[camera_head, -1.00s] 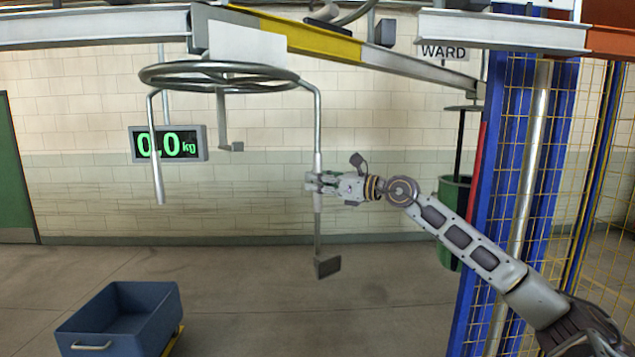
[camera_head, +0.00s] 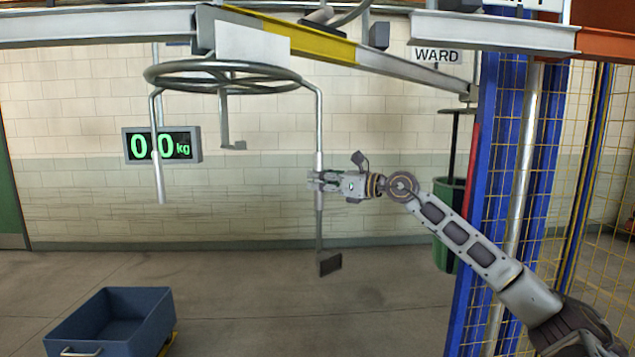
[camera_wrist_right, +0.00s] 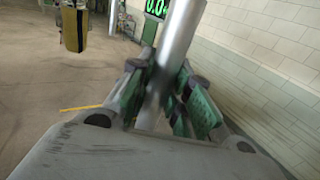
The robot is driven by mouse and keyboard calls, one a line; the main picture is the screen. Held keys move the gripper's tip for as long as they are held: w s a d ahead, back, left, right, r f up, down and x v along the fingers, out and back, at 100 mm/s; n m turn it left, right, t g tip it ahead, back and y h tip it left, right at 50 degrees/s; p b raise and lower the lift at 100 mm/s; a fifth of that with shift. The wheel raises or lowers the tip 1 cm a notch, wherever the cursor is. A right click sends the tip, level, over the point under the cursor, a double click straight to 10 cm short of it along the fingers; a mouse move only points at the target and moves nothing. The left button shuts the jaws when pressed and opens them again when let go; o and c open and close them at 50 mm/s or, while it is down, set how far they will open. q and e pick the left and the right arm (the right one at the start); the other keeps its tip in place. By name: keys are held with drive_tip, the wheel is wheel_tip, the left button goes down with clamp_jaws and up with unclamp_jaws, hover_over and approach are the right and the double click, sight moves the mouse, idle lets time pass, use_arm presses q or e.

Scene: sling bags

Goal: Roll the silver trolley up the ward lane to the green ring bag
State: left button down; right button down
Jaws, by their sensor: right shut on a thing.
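The silver trolley (camera_head: 222,76) is a metal ring with several hanging legs, under the overhead rail. My right gripper (camera_head: 318,181) is shut on its right leg, a vertical silver bar with a dark plate at its foot. In the right wrist view the bar (camera_wrist_right: 178,42) stands tilted between the green finger pads. A green bag (camera_head: 447,245), likely the ring bag, hangs from a dark rod at the right, below the ward lane. My left gripper is not in view.
The ward lane (camera_head: 405,68) slopes from the yellow rail section (camera_head: 290,40) toward the WARD sign (camera_head: 436,55). A blue post and yellow mesh (camera_head: 508,130) stand at the right. A blue bin (camera_head: 108,325) is on the floor. A scale display (camera_head: 180,145) reads zero.

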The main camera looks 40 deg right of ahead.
drive_tip(key=c, duration=1.3)
unclamp_jaws()
drive_tip(key=shift+s+d, duration=0.1)
drive_tip(key=shift+s, duration=0.15)
drive_tip(key=v, duration=1.1)
drive_tip(key=shift+s+d, duration=0.2)
drive_tip(key=shift+s, duration=0.05)
idle(0.6)
